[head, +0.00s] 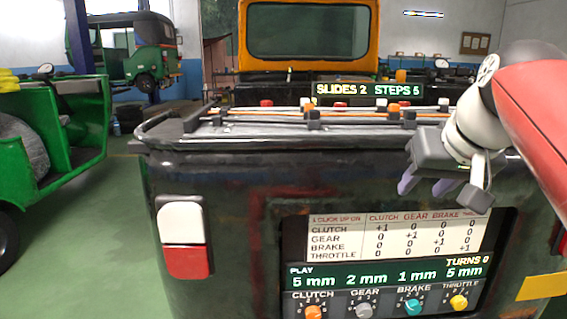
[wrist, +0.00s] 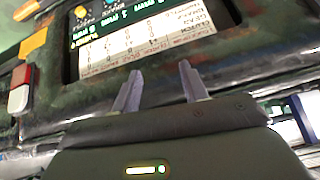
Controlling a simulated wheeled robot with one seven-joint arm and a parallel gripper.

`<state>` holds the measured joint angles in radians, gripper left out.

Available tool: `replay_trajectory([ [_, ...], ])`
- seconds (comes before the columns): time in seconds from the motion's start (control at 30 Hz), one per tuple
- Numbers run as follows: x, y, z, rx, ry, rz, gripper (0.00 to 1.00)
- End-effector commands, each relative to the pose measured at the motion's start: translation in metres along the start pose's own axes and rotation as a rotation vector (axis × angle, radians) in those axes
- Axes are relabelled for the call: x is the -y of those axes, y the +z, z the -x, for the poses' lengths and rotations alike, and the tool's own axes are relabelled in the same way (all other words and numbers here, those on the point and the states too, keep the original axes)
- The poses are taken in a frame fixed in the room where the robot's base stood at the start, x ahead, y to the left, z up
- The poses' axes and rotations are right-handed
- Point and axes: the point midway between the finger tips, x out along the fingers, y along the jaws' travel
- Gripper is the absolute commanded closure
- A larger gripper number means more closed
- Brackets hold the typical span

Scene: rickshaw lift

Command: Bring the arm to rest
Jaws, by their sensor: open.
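My gripper (head: 430,187) hangs in front of the upper right of a dark green rickshaw panel (head: 250,180) in the head view. Its two grey fingers are apart with nothing between them. In the wrist view my gripper (wrist: 160,85) points toward the panel and a white table card (wrist: 135,45). My red and white arm reaches in from the right edge of the head view. Whether the fingertips touch the panel cannot be told.
Below the card (head: 395,238) are a PLAY display (head: 375,274) and orange (head: 313,313), grey (head: 364,311), teal (head: 413,307) and yellow (head: 459,303) knobs. A green rickshaw (head: 90,110) stands left; floor (head: 110,240) there is clear.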

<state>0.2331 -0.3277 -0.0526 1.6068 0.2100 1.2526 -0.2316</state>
Motion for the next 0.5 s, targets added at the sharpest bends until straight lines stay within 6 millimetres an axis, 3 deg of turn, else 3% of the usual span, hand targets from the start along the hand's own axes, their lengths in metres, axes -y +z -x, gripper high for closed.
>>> replay_trajectory([
  [0.03, 0.010, 0.028, -0.012, 0.022, -0.002, 0.004, 0.56],
  [0.3, 0.037, 0.170, -0.080, 0.112, 0.028, 0.034, 0.56],
  [0.4, 0.040, 0.211, -0.098, 0.131, 0.039, 0.053, 0.56],
  [0.5, 0.041, 0.239, -0.111, 0.146, 0.045, 0.065, 0.56],
])
